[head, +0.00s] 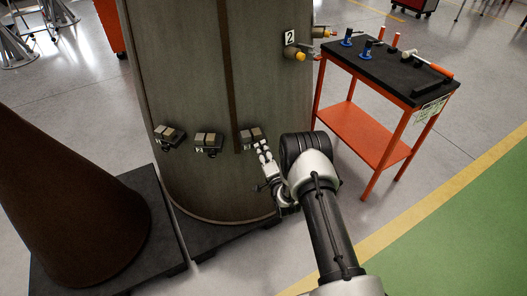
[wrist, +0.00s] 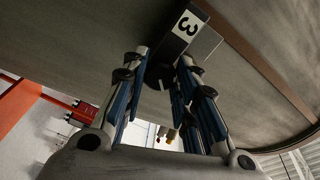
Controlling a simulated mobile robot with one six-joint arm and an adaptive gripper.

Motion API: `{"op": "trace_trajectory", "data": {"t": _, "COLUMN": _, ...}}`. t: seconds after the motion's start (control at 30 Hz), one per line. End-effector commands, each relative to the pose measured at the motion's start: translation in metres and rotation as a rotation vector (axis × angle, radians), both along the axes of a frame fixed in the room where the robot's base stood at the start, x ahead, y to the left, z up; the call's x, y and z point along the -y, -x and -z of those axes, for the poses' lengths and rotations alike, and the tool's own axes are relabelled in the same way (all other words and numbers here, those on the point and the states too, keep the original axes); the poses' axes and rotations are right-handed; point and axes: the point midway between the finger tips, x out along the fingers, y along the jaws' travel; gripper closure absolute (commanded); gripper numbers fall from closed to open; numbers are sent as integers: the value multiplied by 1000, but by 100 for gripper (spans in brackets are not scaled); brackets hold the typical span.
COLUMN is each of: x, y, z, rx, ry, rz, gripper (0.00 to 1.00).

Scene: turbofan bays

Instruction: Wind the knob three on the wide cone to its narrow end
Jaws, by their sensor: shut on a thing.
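The wide cone (head: 200,70) is a large grey-brown body with a dark vertical strip, standing on a dark base. A block with a number 3 plate (wrist: 187,25) is fixed to its wall in the wrist view. A dark knob (wrist: 159,75) shows beside this block, between the fingertips. My gripper (head: 262,150) reaches the rightmost of the low fittings (head: 250,134) on the cone. In the wrist view my gripper (wrist: 162,62) has a finger on each side of the knob and is shut on it. The knob's marks and setting are hidden.
Two more fittings (head: 208,142) sit low on the cone to the left. A number 2 plate (head: 289,37) with a yellow knob is higher up. A brown cone (head: 75,210) stands left. An orange trolley (head: 365,134) with tools stands right; floor lies clear beyond my arm.

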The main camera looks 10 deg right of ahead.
Motion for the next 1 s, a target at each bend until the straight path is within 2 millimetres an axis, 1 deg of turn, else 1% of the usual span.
{"op": "trace_trajectory", "data": {"t": 0.3, "x": 0, "y": 1, "z": 1, "rx": -39, "ry": -298, "rz": 0, "gripper": 97}}
{"op": "trace_trajectory", "data": {"t": 0.6, "x": 0, "y": 1, "z": 1, "rx": -71, "ry": -559, "rz": 0, "gripper": 97}}
{"op": "trace_trajectory", "data": {"t": 0.8, "x": 0, "y": 1, "z": 1, "rx": -86, "ry": -688, "rz": 0, "gripper": 97}}
{"op": "trace_trajectory", "data": {"t": 1.0, "x": 0, "y": 1, "z": 1, "rx": -96, "ry": -768, "rz": 0, "gripper": 97}}
